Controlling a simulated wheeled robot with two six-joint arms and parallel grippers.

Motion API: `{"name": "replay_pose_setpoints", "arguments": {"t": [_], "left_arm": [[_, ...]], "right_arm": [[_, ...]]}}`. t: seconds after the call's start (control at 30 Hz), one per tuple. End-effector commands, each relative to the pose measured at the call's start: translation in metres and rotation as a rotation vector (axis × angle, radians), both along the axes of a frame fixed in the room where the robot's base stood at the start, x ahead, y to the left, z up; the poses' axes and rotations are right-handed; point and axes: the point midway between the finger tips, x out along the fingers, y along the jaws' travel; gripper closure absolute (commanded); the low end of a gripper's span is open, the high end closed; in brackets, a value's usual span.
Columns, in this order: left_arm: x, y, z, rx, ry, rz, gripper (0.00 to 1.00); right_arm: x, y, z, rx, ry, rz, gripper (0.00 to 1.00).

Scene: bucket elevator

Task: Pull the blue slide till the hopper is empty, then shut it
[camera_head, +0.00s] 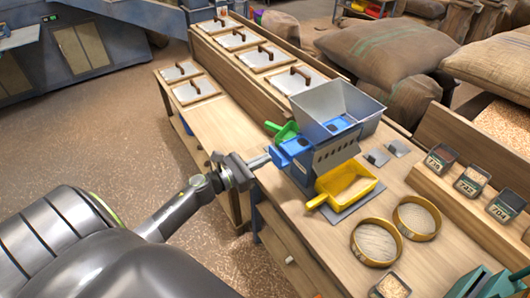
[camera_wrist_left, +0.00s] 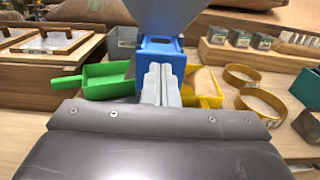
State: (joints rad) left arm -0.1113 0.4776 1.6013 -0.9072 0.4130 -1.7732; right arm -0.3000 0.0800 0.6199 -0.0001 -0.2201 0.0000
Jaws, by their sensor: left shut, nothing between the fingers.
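The grey metal hopper (camera_head: 325,103) stands on the bench above a blue housing; no grain shows on its visible inner walls, but its bottom is hidden. The blue slide (camera_head: 290,150) sticks out on the side facing my left arm, and blue also shows in the left wrist view (camera_wrist_left: 161,48). A yellow scoop (camera_head: 347,185) with pale grain in it sits beside and below the blue housing. My left gripper (camera_head: 266,160) is shut and empty, its tips right at the slide; I cannot tell whether they touch it. My right gripper is out of view.
A green scoop (camera_wrist_left: 105,80) lies left of the slide. Two round sieves (camera_head: 417,218) lie right of the yellow scoop. Several labelled sample boxes (camera_head: 472,180) stand on a wooden ledge at right. Lidded bins (camera_head: 265,57) and sacks (camera_head: 385,48) are behind.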

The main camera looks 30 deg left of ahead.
Motion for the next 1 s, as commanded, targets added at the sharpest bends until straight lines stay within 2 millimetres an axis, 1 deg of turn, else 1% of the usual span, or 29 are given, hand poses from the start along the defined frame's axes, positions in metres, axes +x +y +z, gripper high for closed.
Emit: {"name": "replay_pose_setpoints", "arguments": {"t": [0.03,0.2,0.57,0.67,0.83,0.9,1.0], "left_arm": [[0.004,-0.002,0.002,-0.001,0.000,0.000,1.00],[0.010,-0.005,0.000,-0.001,0.000,-0.001,1.00],[0.012,-0.005,-0.001,0.000,0.000,-0.001,1.00],[0.022,-0.009,-0.001,0.000,-0.003,-0.001,1.00],[0.048,-0.020,-0.001,-0.002,-0.004,-0.001,1.00],[0.055,-0.023,-0.001,-0.001,-0.003,-0.001,1.00],[0.060,-0.025,-0.001,0.000,-0.001,0.000,1.00]], "right_arm": [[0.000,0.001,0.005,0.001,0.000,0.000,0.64],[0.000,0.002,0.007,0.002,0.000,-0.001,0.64],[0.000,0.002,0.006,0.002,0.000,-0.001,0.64],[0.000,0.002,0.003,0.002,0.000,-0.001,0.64],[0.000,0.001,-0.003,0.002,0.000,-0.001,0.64],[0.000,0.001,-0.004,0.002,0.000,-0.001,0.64],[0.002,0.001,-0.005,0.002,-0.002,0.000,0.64]]}}
